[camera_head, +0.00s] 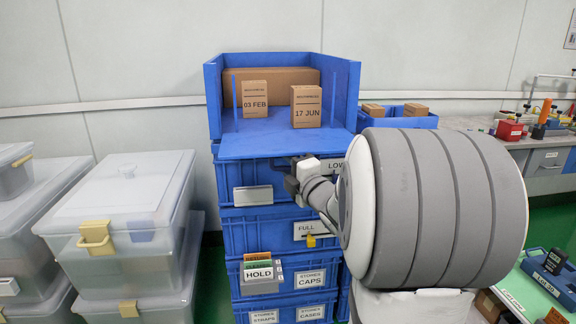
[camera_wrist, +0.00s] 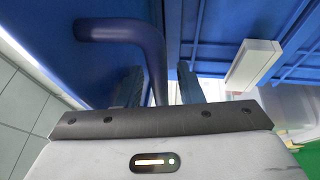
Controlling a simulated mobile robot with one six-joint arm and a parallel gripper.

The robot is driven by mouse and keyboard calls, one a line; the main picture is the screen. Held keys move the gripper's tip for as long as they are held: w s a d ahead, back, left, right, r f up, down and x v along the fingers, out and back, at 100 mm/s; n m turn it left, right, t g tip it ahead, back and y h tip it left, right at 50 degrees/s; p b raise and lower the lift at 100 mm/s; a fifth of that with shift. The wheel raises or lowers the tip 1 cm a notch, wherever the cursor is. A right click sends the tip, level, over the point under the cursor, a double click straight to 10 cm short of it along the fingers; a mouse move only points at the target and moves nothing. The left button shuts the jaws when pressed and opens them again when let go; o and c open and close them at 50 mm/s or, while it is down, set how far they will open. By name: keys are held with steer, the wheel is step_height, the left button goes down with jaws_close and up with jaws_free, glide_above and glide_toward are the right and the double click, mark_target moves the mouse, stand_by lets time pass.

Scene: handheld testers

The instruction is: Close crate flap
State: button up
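The blue top crate (camera_head: 213,97) has its front flap (camera_head: 270,147) folded down and roughly level. Inside stand two cardboard boxes marked 03 FEB (camera_head: 254,98) and 17 JUN (camera_head: 306,106), with a longer box (camera_head: 290,74) behind. My gripper (camera_head: 291,180) is just below the flap's front edge, right of centre. In the wrist view, a bent dark blue handle (camera_wrist: 120,30) runs down between the fingers of my gripper (camera_wrist: 158,72). The fingers stand apart, with a gap visible on the handle's right side; I cannot tell if the left finger touches it.
Below are stacked blue crates (camera_head: 270,232) with labels and a yellow lock (camera_head: 311,241). Clear lidded bins (camera_head: 125,200) stand at left. A workbench (camera_head: 545,140) with small items is at right. My arm covers the right middle of the head view.

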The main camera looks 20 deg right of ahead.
steer(key=shift+c, duration=0.4)
jaws_close()
